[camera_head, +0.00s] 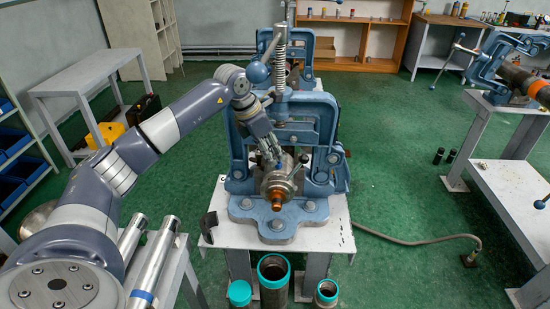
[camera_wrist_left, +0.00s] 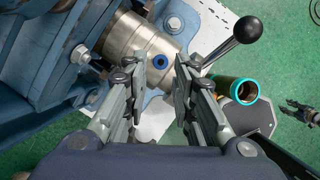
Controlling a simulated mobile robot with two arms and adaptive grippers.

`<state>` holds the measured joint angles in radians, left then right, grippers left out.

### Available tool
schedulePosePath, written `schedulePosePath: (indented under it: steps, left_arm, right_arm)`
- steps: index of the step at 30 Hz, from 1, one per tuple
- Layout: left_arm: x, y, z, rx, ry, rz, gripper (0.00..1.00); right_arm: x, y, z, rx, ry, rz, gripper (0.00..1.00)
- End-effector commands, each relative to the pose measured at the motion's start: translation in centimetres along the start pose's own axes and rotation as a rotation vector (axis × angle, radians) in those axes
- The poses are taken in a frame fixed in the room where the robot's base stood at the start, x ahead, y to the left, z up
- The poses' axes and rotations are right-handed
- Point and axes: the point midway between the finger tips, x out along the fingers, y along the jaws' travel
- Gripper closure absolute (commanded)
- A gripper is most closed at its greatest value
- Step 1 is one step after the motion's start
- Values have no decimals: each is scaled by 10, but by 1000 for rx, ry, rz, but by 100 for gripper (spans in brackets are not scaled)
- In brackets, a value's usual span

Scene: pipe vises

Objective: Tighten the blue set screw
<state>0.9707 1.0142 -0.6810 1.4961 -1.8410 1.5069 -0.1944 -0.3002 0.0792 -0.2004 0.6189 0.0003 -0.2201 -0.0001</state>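The blue set screw (camera_wrist_left: 161,61) is a round blue head with a dark centre, set in the side of a silver metal collar (camera_wrist_left: 128,38). In the head view the collar (camera_head: 281,182) sits in the blue vise (camera_head: 238,160), with a copper-coloured end (camera_head: 277,203) towards me. My left gripper (camera_wrist_left: 159,82) is open and empty, its two fingers spread around the line to the screw; contact does not show. In the head view the left gripper (camera_head: 270,158) is at the collar's upper left.
A ball-ended handle (camera_wrist_left: 243,30) sticks out beside the collar. Teal-rimmed pipes (camera_head: 272,272) stand on the floor in front. Silver tubes (camera_head: 154,264) lie on a stand at left. Another vise (camera_head: 497,65) is at right. A hose (camera_head: 415,238) crosses the green floor.

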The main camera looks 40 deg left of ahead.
Motion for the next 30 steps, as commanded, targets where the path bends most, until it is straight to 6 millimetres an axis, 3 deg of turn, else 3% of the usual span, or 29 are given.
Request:
schedulePosePath:
  steps: [6,12,30]
  left_arm:
    - [-50,1,1,-1,-4,4,75]
    - [-78,0,0,0,-3,2,75]
    - [-87,0,0,-1,-2,1,75]
  right_arm:
    - [0,1,0,0,1,1,60]
    - [0,1,-1,0,1,1,60]
    - [0,1,-1,0,1,1,60]
